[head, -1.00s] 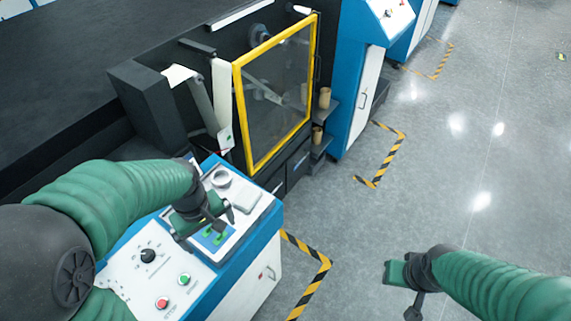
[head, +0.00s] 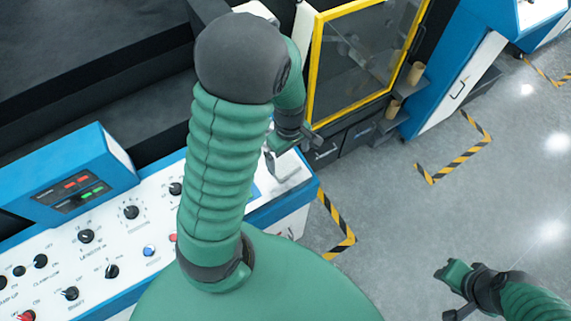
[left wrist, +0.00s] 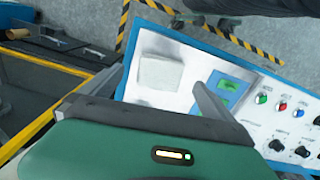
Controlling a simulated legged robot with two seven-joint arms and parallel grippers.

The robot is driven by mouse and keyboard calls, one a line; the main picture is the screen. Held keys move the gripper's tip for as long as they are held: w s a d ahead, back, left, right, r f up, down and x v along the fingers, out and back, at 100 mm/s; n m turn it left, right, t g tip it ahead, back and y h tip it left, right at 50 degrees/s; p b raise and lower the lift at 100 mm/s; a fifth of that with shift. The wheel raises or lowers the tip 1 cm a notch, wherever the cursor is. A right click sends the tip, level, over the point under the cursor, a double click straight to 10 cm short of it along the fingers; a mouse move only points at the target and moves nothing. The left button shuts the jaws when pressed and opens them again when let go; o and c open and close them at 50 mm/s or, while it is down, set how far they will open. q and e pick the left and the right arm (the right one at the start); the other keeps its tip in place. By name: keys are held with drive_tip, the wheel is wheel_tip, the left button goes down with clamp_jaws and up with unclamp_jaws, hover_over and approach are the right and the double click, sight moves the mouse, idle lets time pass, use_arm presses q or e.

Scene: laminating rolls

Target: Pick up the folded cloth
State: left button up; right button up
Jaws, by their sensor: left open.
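The folded cloth (left wrist: 160,73) is a pale, roughly square pad lying flat on the white console top in the left wrist view. My left gripper (left wrist: 168,85) is open above the console, with the cloth beyond and between its spread fingers and apart from them. In the head view my left gripper (head: 272,160) hangs over the far right end of the console, and my arm and gripper partly hide that spot. My right gripper (head: 452,292) is out over the floor at the lower right, away from the console; its jaw opening is unclear.
The control console (head: 130,238) carries several knobs and buttons. A blue-and-green panel (left wrist: 228,90) lies beside the cloth. A yellow-framed machine door (head: 312,70) stands just behind. Striped floor tape (head: 338,225) marks open grey floor to the right.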

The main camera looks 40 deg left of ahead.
sight(287, 167)
use_arm(q)
drive_tip(key=f, duration=0.3)
drive_tip(key=f+p, duration=0.1)
drive_tip(key=f, duration=0.1)
drive_tip(key=shift+s+a+f, duration=0.2)
drive_tip(key=shift+s+f, duration=0.05)
drive_tip(key=shift+f, duration=0.1)
drive_tip(key=shift+w+f, duration=0.15)
drive_tip(key=shift+f, duration=0.05)
drive_tip(key=shift+w, duration=0.15)
drive_tip(key=c, duration=1.3)
